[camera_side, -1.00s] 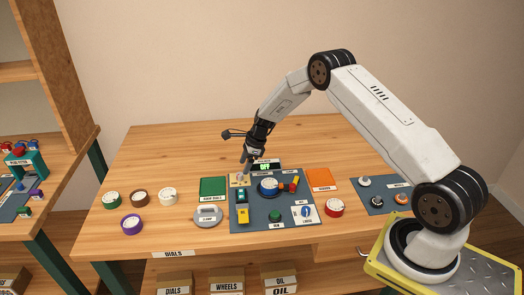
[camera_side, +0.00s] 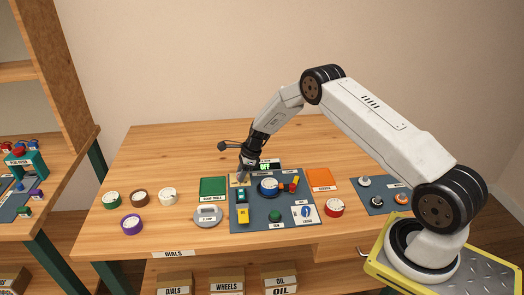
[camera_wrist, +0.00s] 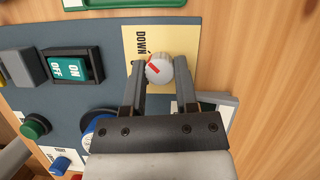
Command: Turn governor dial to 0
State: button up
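The small round dial (camera_wrist: 158,70) has a grey-white face with a red pointer mark. It sits on a pale yellow plate (camera_wrist: 189,42) with the word DOWN; I cannot read a governor label or a 0. My gripper (camera_wrist: 160,68) is open, with one finger on each side of the dial. The left finger is close to the dial, and a small gap shows at the right finger. In the side view my gripper (camera_side: 243,174) is low over the back left corner of the blue-grey panel (camera_side: 260,219) and hides the dial.
The panel also bears a green ON/OFF switch (camera_wrist: 70,69), a large blue dial (camera_side: 268,187), a yellow switch (camera_side: 242,215) and a green knob (camera_side: 275,216). A green tray (camera_side: 213,187) lies to the left.

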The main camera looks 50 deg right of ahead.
grip_shut()
jog(key=shift+n, duration=0.5)
jog(key=n, duration=0.1)
jog(key=n+g, duration=0.1)
jog(key=n, duration=0.1)
jog(key=shift+w+d+g+y, duration=0.1)
jog(key=shift+g+y, duration=0.2)
jog(key=shift+y, duration=0.1)
jog(key=shift+n+g, duration=0.8)
jog(key=shift+n, duration=1.6)
jog(key=o, duration=0.8)
grip_release()
jog(key=shift+o, duration=0.2)
jog(key=shift+w, duration=0.1)
